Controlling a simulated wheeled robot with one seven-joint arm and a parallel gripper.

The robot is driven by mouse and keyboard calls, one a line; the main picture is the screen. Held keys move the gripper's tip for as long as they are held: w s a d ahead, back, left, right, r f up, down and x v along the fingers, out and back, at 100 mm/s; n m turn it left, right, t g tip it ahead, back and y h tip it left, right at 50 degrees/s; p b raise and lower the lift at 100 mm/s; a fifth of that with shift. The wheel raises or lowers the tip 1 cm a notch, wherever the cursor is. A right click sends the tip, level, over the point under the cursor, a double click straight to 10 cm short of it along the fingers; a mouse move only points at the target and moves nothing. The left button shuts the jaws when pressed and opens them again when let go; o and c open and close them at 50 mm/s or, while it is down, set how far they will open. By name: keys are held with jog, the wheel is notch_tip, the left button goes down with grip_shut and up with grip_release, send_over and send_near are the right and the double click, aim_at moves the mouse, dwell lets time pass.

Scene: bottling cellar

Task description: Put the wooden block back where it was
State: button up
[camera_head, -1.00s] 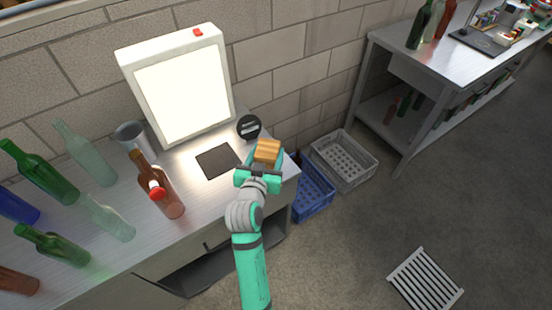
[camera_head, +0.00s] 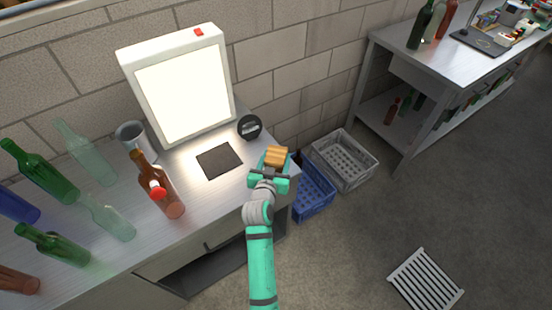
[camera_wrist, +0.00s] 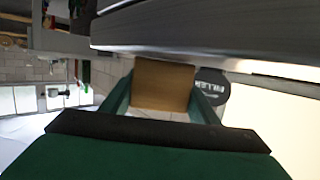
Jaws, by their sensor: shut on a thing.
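The wooden block (camera_head: 276,155) is light brown and sits between the fingers of my gripper (camera_head: 273,164) at the right end of the metal bench (camera_head: 205,207). In the wrist view the block (camera_wrist: 162,85) is clasped between the two green fingers of my gripper (camera_wrist: 160,102). I cannot tell whether the block touches the bench top. A dark square mat (camera_head: 219,161) lies bare on the bench to the left of the gripper. A round black disc with a white label (camera_head: 249,127) stands behind and left of the block.
A lit white panel (camera_head: 183,90) stands at the back of the bench. A blue crate (camera_head: 313,190) and a grey crate (camera_head: 345,160) are on the floor beside the bench.

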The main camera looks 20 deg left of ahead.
jog(key=shift+f, duration=0.1)
jog(key=o, duration=1.2)
jog(key=shift+c, duration=0.2)
